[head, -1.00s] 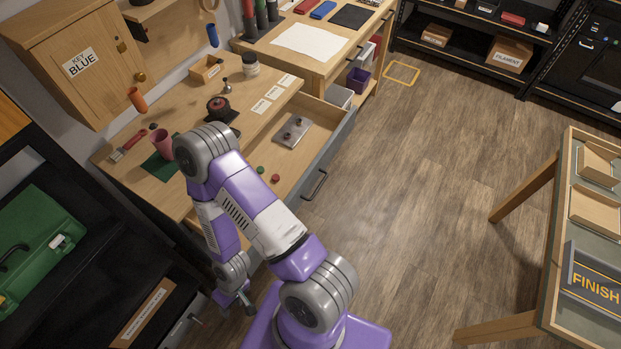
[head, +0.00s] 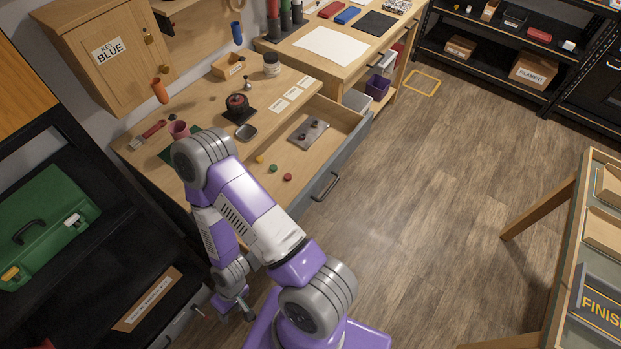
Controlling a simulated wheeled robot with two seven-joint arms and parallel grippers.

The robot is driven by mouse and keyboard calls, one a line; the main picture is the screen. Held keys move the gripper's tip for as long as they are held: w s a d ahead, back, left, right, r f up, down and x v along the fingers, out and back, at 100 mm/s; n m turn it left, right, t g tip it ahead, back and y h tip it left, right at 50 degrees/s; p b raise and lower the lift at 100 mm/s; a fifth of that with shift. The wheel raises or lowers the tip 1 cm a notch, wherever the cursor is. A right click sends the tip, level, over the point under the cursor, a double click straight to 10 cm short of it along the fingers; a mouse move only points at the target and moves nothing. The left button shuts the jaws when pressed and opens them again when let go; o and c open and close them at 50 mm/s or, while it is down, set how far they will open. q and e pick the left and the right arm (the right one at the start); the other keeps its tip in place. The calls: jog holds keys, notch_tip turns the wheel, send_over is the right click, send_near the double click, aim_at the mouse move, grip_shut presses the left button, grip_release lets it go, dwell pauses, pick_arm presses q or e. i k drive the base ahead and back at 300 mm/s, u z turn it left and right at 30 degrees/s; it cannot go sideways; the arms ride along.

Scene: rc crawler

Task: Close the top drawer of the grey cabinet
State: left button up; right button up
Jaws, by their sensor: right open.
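An open drawer with a grey front (head: 345,165) and a dark bar handle (head: 325,187) sticks out from under a wooden workbench top (head: 215,107). In it lie a metal plate (head: 308,132) and small red (head: 287,177), green (head: 273,168) and yellow discs. A grey front with a small handle (head: 198,311) also shows at the lower left; I cannot tell whether it belongs to the grey cabinet. My right gripper (head: 241,305) hangs low, left of my base, below and apart from the open drawer. Its fingers are small here and look empty. My left gripper is out of view.
A black shelf with a green case (head: 45,225) stands at the left. A wooden table with a FINISH sign (head: 600,305) is at the right. The wooden floor (head: 420,220) between is clear.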

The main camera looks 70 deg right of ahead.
aim_at(312, 162)
jog(key=z, duration=3.65)
jog(key=k, duration=0.55)
jog(key=u, duration=1.35)
jog(key=i, duration=0.45)
jog(key=u, duration=0.05)
